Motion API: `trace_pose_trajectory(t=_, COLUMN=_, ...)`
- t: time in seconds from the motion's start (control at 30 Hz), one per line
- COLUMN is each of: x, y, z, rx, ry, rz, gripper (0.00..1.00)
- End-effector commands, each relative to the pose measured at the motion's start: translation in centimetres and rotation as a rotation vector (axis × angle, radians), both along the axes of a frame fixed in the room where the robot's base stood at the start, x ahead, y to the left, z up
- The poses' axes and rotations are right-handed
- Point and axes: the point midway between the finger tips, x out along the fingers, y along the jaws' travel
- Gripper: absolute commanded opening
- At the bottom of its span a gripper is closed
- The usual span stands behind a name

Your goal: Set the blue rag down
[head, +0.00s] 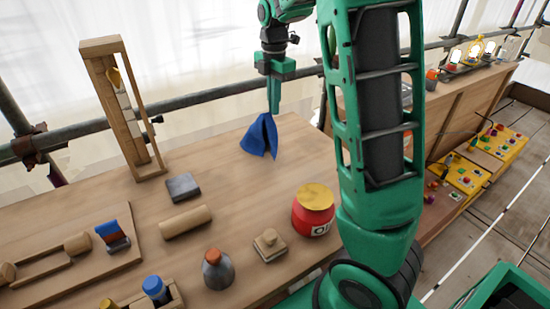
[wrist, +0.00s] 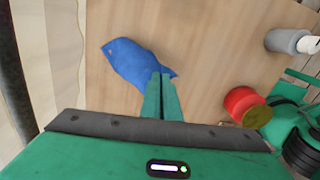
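The blue rag (head: 260,140) hangs in a folded, pointed shape below my gripper (head: 273,108), over the far right part of the wooden table (head: 225,150). In the wrist view, the blue rag (wrist: 135,62) spreads to the left of the fingertips of my gripper (wrist: 160,76). The two green fingers are close together on one end of the rag. The rag's lower edge is at or just above the tabletop; I cannot tell whether it touches.
A red oil tin (head: 313,210), a grey bottle (head: 217,270), a wooden block with a knob (head: 269,245), a wooden cylinder (head: 185,222) and a grey block (head: 183,187) stand nearer. A tall wooden frame (head: 125,110) rises at the left. Bare wood surrounds the rag.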

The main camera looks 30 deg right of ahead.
Motion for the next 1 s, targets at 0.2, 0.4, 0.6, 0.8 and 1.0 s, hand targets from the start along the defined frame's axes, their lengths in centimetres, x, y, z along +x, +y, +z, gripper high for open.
trace_pose_trajectory(t=0.2, x=-2.8, y=0.8, z=-2.4, rx=0.002, ry=0.000, rz=0.001, gripper=0.00)
trace_pose_trajectory(t=0.4, x=-5.4, y=1.3, z=-4.7, rx=0.001, ry=0.001, rz=0.002, gripper=0.00)
trace_pose_trajectory(t=0.6, x=-7.9, y=1.8, z=-6.9, rx=0.001, ry=0.001, rz=0.001, gripper=0.00)
trace_pose_trajectory(t=0.8, x=-10.4, y=2.4, z=-9.1, rx=0.001, ry=0.001, rz=0.001, gripper=0.00)
trace_pose_trajectory(t=1.0, x=-12.9, y=2.9, z=-11.3, rx=0.000, ry=0.001, rz=0.000, gripper=0.00)
